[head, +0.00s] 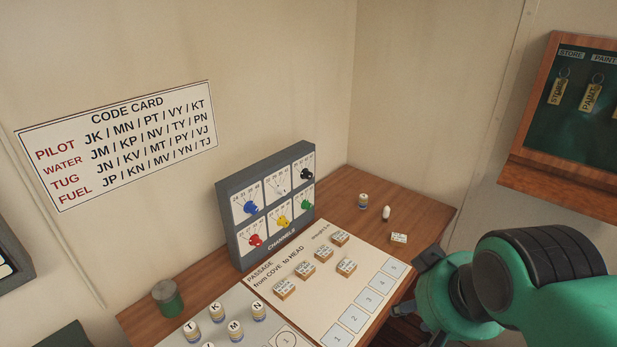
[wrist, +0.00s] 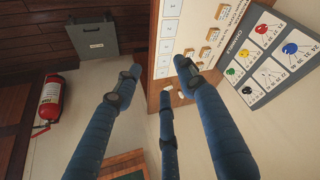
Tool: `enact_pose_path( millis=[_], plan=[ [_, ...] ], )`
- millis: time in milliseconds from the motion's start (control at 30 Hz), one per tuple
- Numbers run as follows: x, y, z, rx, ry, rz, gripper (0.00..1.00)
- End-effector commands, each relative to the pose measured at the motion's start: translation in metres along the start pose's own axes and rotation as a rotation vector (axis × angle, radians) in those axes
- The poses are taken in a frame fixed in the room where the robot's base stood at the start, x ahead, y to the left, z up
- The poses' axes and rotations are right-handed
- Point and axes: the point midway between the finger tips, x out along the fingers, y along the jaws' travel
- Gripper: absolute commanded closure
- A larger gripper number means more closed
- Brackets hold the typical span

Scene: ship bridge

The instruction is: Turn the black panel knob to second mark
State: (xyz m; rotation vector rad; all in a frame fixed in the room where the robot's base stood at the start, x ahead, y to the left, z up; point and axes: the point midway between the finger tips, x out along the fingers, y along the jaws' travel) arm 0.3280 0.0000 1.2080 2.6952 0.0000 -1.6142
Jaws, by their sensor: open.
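The black knob (head: 307,174) sits in the top right cell of the grey channel panel (head: 228,233), with a printed scale of numbers around it. Its pointer direction is too small to read. It also shows small in the wrist view (wrist: 248,90), at the lower edge of the tilted panel. My gripper (head: 428,292) is at the right in the head view, in front of the table's right end and well apart from the panel. In the wrist view my gripper's fingers (wrist: 158,80) are spread, with nothing between them.
A passage board (head: 290,314) with several small blocks lies before the panel. A key cabinet (head: 545,176) hangs at right.

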Motion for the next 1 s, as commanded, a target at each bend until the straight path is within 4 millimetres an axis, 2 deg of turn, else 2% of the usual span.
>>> enact_pose_path(
  millis=[167,267,367,467,700,1000],
  plan=[
    [0.002,0.003,-0.008,-0.007,0.01,0.008,0.59],
    [0.005,0.008,-0.023,-0.024,0.031,0.023,0.59],
    [0.012,0.016,-0.049,-0.053,0.067,0.05,0.59],
    [0.022,0.028,-0.084,-0.1,0.116,0.085,0.59],
    [0.055,0.054,-0.188,-0.263,0.269,0.171,0.59],
    [0.106,0.067,-0.302,-0.505,0.461,0.229,0.59]
  ],
)
